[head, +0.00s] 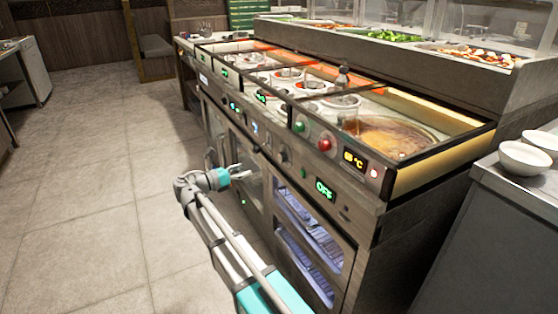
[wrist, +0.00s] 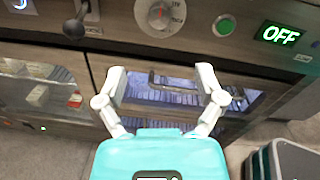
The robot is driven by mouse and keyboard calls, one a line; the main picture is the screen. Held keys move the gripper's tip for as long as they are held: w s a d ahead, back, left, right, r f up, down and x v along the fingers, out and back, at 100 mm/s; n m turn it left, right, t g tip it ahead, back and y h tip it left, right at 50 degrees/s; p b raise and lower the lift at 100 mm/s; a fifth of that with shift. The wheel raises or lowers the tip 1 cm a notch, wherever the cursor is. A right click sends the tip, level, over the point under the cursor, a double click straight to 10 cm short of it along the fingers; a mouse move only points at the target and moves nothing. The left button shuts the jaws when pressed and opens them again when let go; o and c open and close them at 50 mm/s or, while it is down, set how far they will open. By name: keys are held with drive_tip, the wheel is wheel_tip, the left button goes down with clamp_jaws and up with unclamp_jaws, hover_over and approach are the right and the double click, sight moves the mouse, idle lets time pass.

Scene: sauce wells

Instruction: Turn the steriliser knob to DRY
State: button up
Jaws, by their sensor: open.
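The steriliser knob (wrist: 160,14) is a round silver dial with a red mark, at the top middle of the wrist view. Small print stands around it, too blurred to read surely. In the head view the knob (head: 284,155) is small on the front panel. A green OFF display (wrist: 282,35) and a green button (wrist: 224,26) are right of it. The steriliser door (head: 308,236) is shut, with blue-lit racks behind glass. My gripper (wrist: 162,72) is open and empty, in front of the door and below the knob, apart from it. In the head view my gripper (head: 242,173) is left of the panel.
A lever with a dark ball (wrist: 74,27) sticks out left of the knob. A door handle (wrist: 175,83) shows between my fingers. Above are red (head: 326,145) and green buttons and a temperature display (head: 354,160). White bowls (head: 525,158) stand right. The floor at left is clear.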

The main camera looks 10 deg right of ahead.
sight(280, 158)
drive_tip(key=shift+d, duration=0.1)
drive_tip(key=x, duration=1.3)
drive_tip(key=shift+w+d, duration=0.2)
drive_tip(key=shift+d, duration=0.15)
drive_tip(key=c, duration=1.1)
drive_tip(key=shift+c, duration=0.2)
